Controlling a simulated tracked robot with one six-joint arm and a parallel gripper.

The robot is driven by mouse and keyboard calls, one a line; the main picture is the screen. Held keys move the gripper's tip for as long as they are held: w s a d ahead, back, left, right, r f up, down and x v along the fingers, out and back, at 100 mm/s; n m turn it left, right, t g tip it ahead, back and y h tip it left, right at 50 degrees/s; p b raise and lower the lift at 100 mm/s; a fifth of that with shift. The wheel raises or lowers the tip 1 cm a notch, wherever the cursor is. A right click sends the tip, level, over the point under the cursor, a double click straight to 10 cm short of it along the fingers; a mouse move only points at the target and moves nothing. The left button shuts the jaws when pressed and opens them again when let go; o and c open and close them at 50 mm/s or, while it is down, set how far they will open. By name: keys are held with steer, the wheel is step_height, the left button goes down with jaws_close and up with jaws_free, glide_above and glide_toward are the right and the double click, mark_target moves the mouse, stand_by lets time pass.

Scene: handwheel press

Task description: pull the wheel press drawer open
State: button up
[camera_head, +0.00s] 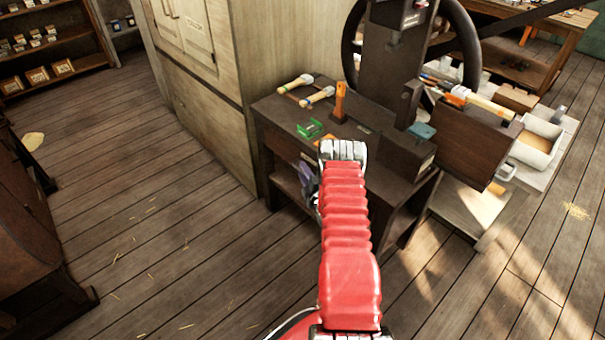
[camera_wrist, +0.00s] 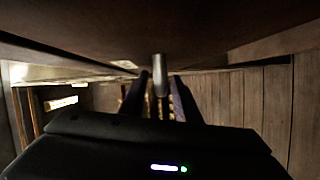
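The wheel press (camera_head: 395,65) stands on a dark wooden bench (camera_head: 275,108), with its dark handwheel (camera_head: 467,45) behind the column. In the wrist view, a short metal knob (camera_wrist: 160,62) projects from a dark wooden panel (camera_wrist: 220,35), which seems to be the drawer front. My gripper (camera_wrist: 160,78) has its two dark fingers apart, one on each side of the knob. A narrow gap shows beside the left finger; contact with the knob is not clear.
Plank floor is clear at the front left.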

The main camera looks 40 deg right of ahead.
steer(key=shift+c, duration=0.4)
jaws_close()
steer(key=shift+a+f, duration=0.1)
steer(key=shift+a, duration=0.25)
steer(key=shift+d, duration=0.2)
steer(key=shift+s, duration=0.1)
